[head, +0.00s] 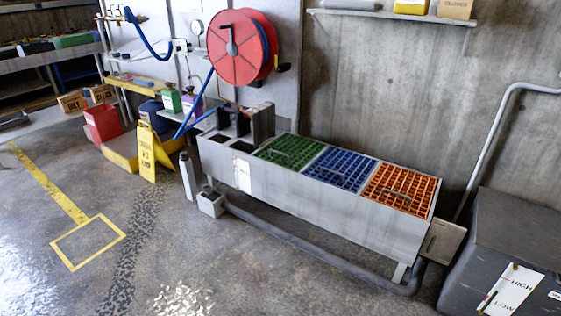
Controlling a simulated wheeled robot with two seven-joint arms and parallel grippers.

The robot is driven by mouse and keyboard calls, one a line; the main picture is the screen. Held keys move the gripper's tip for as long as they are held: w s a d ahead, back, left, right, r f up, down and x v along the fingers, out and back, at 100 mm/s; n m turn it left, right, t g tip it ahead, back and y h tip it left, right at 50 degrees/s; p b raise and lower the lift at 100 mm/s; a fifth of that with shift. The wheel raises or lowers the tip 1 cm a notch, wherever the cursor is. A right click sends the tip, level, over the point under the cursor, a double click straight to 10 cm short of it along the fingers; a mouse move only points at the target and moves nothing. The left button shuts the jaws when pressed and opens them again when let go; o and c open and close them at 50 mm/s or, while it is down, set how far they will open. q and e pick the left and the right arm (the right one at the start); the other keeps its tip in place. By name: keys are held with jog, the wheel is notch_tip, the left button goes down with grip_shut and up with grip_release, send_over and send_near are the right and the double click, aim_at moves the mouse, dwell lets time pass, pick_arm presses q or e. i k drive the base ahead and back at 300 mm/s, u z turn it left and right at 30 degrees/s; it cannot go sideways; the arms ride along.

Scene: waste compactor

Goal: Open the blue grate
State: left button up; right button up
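The blue grate (341,168) lies flat in the top of a long grey metal trough (310,203). It is the middle one of three coloured grates and looks closed. A small handle (329,175) shows on its top toward the front. The green grate (290,151) lies to its left and the orange grate (401,187) to its right, each with a handle. Neither of my grippers is in the head view.
A grey box (510,245) with a HIGH/LOW label stands at the right. A pipe (310,252) runs along the floor before the trough. A yellow floor sign (147,155) and red hose reel (238,48) are at the left. The front floor is largely clear.

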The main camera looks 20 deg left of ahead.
aim_at(335, 161)
jog(key=u, duration=0.75)
jog(key=i, duration=2.75)
jog(key=z, duration=1.2)
jog(key=i, duration=0.3)
jog(key=z, duration=0.15)
